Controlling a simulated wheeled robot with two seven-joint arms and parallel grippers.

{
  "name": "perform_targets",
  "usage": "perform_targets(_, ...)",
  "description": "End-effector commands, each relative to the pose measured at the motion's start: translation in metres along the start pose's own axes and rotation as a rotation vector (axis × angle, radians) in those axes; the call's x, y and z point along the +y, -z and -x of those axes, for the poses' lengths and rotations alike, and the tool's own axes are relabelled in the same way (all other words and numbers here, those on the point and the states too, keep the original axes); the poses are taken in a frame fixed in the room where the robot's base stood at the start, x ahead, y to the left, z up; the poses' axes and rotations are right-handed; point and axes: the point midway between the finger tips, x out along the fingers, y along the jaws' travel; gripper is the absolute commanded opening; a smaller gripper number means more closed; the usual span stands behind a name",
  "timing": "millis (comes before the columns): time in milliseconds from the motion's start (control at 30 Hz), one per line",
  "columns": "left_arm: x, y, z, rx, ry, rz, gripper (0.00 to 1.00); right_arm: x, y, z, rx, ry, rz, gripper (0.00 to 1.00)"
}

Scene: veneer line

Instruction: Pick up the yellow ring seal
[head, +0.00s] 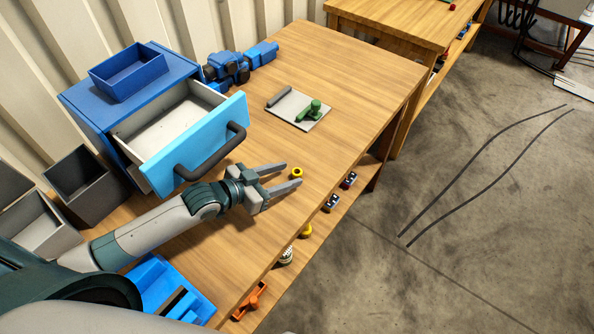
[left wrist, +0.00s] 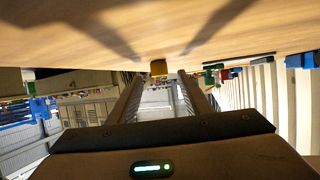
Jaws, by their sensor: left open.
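The small yellow ring seal (head: 297,172) lies on the wooden table near its right edge. My left gripper (head: 292,175) is open, with its fingers low over the table and pointing at the seal. The seal is at the fingertips, around the middle of the gap, and nothing is gripped. In the left wrist view, the yellow seal (left wrist: 158,67) shows between and just beyond the two open fingertips of my left gripper (left wrist: 161,76). Whether the fingers touch it cannot be told. My right gripper is not in view.
A blue cabinet with an open drawer (head: 221,135) stands behind my left arm. A grey plate (head: 287,112) with a green part lies farther back. Blue parts (head: 240,64) sit by the wall. A lower shelf holds small items, including another yellow one (head: 305,231).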

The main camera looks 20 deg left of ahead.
Motion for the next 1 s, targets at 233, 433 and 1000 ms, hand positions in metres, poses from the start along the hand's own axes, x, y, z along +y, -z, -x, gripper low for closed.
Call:
perform_targets(233,0.000,0.001,-0.025,0.000,-0.001,0.000,0.45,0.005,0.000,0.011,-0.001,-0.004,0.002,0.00)
perform_targets(433,0.000,-0.001,-0.028,0.000,-0.001,-0.001,0.45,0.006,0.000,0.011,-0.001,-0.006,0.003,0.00)
perform_targets(1000,0.000,-0.001,-0.027,-0.001,-0.001,-0.001,0.01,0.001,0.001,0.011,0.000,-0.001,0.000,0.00)
